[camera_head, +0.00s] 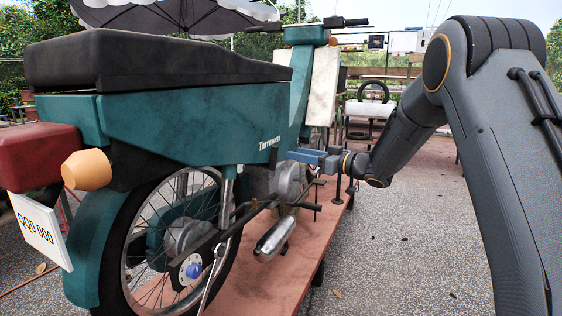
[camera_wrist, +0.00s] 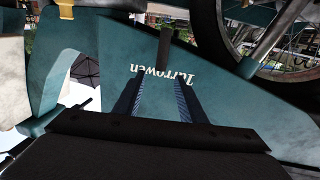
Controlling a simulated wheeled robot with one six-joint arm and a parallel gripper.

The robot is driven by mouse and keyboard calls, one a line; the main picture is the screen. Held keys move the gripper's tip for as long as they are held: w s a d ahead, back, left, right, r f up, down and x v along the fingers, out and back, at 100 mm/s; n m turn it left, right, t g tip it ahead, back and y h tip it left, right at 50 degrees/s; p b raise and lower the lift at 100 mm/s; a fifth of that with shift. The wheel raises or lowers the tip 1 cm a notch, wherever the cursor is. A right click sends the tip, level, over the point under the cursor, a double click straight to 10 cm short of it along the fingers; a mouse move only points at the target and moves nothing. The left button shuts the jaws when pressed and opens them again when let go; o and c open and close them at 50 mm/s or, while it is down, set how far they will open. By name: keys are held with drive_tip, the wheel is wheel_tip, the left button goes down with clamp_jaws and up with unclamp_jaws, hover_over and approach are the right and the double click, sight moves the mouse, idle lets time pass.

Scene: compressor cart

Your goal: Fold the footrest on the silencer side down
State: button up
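The teal moped (camera_head: 180,128) stands on a reddish platform, with its shiny silencer (camera_head: 275,238) low on the side facing me. A dark upright bar (camera_head: 273,157), which looks like the folded-up footrest, stands against the teal side panel below the lettering. The same bar shows in the wrist view (camera_wrist: 165,46), where the picture is upside down. My gripper (camera_head: 291,155) is beside the panel near this bar. In the wrist view my two fingers (camera_wrist: 158,80) are apart with nothing between them, and the bar appears just past their tips. I cannot tell whether they touch it.
The reddish platform (camera_head: 258,285) has a raised edge. Another dark peg (camera_head: 310,207) sticks out low in front of the silencer. The rear wheel (camera_head: 180,240) and the seat (camera_head: 150,62) are left of my gripper. Gravel ground (camera_head: 410,240) lies open to the right.

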sight(277, 150)
drive_tip(key=shift+b+x, duration=0.85)
drive_tip(key=shift+x, duration=3.05)
drive_tip(key=shift+s+a, duration=0.1)
drive_tip(key=shift+s, duration=0.05)
clamp_jaws()
